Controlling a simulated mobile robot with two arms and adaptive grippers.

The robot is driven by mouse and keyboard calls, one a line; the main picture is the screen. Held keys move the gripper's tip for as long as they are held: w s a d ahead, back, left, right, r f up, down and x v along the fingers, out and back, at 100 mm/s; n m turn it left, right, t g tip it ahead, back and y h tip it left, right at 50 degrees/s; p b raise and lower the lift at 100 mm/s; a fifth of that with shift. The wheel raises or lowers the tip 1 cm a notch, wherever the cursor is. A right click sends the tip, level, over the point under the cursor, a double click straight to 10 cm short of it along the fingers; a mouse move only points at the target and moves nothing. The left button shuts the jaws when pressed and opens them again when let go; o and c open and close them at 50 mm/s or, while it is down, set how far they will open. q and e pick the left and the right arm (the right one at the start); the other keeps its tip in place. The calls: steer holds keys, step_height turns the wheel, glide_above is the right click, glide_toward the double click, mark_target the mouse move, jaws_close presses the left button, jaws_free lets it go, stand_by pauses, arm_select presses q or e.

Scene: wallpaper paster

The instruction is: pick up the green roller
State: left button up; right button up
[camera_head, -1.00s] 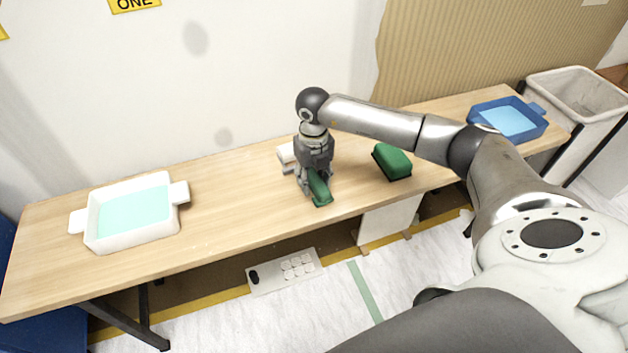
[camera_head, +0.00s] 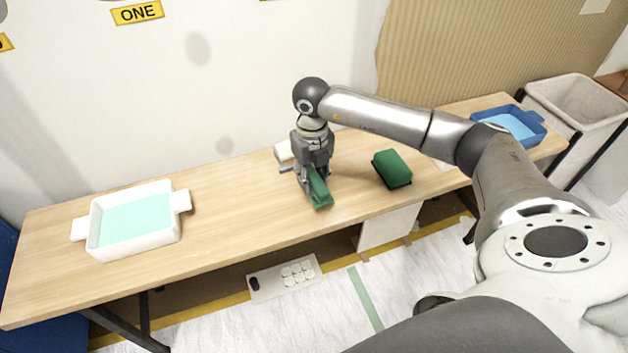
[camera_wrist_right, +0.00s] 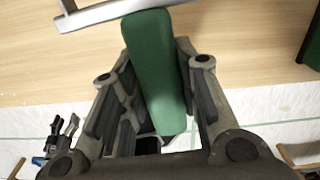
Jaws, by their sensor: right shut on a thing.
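The green roller (camera_head: 319,192) is in the middle of the table. My right gripper (camera_head: 314,182) comes down over it from above and is shut on it, with a finger on each side. In the right wrist view the long green roller (camera_wrist_right: 157,65) runs between the two fingers of my right gripper (camera_wrist_right: 155,85).
A green block with a dark base (camera_head: 392,168) lies to the right on the wooden table (camera_head: 235,215). A white tray (camera_head: 95,230) stands at the left, a blue tray (camera_head: 532,137) at the far right. A bin (camera_head: 578,100) stands beyond the table's right end.

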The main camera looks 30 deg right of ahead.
arm_select(q)
steer(key=f, duration=0.1)
steer(key=s+f, duration=0.1)
steer(key=s+f+p, duration=0.1)
steer(key=f, duration=0.1)
steer(key=shift+a, duration=0.1)
arm_select(e)
steer(key=s+a+r, duration=0.8)
steer(key=shift+s+a, duration=0.25)
steer(key=shift+a, duration=0.05)
steer(key=o, duration=0.5)
steer(key=c, duration=0.4)
